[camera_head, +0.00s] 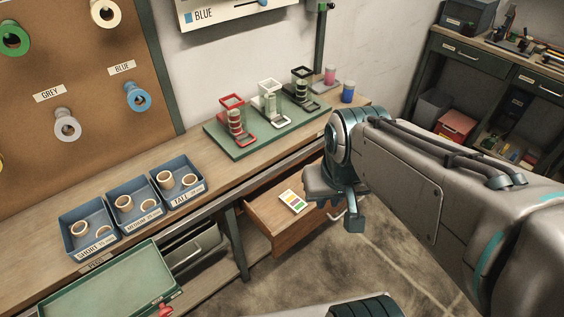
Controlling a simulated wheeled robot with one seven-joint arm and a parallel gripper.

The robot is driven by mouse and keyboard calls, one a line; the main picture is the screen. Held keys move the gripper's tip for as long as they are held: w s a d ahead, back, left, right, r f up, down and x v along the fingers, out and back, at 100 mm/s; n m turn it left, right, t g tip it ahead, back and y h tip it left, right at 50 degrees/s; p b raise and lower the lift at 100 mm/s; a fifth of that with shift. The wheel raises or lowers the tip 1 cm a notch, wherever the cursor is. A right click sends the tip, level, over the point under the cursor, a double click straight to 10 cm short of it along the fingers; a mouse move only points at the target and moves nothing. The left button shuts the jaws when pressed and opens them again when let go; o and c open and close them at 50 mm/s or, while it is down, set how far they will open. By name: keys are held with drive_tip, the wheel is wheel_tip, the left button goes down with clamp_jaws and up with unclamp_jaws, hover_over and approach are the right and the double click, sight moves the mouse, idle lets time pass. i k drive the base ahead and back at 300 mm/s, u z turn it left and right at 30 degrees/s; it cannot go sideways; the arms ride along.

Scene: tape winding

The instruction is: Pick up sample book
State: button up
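The sample book (293,201) is a small white booklet or card with rows of coloured swatches. It lies flat in the open wooden drawer (276,232) under the workbench. My gripper (341,212) hangs from the arm just right of the sample book, over the drawer's right part. It looks apart from the book. One teal-grey finger shows clearly; the other is hard to make out, so the opening between them is unclear. I see nothing held in it.
The workbench (188,215) carries blue trays (140,213) of rings and a green board (243,150) with several small stands. A green tray (100,290) is at the lower left. My arm covers much of the right side. Shelves (480,65) stand at the back right.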

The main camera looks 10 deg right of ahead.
sight(290, 200)
drive_tip(key=i, duration=0.3)
drive_tip(key=z, duration=0.8)
drive_tip(key=k, duration=1.1)
drive_tip(key=z, duration=1.05)
drive_tip(key=i, duration=1.35)
drive_tip(key=u, duration=1.65)
drive_tip(key=i, duration=0.65)
drive_tip(key=u, duration=0.65)
